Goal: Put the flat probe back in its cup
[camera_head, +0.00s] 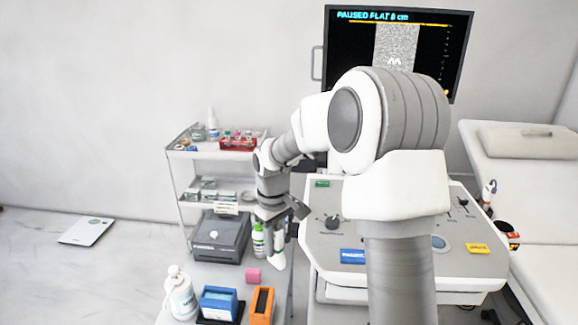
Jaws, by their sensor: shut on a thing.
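My gripper (284,222) points down in front of the console's left edge. It is shut on a white, rounded thing that looks like the flat probe (278,254), which hangs below the fingers above the low table's right side. My arm covers part of the console. On the console's right side, a white probe (489,190) stands in a holder. Below it is a dark, round cup (504,228) with red and yellow marks beside it; I cannot tell whether this is the flat probe's cup. The monitor (350,60) reads "PAUSED FLAT 8 cm".
The console (390,262) stands right, a padded couch (545,180) beyond.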

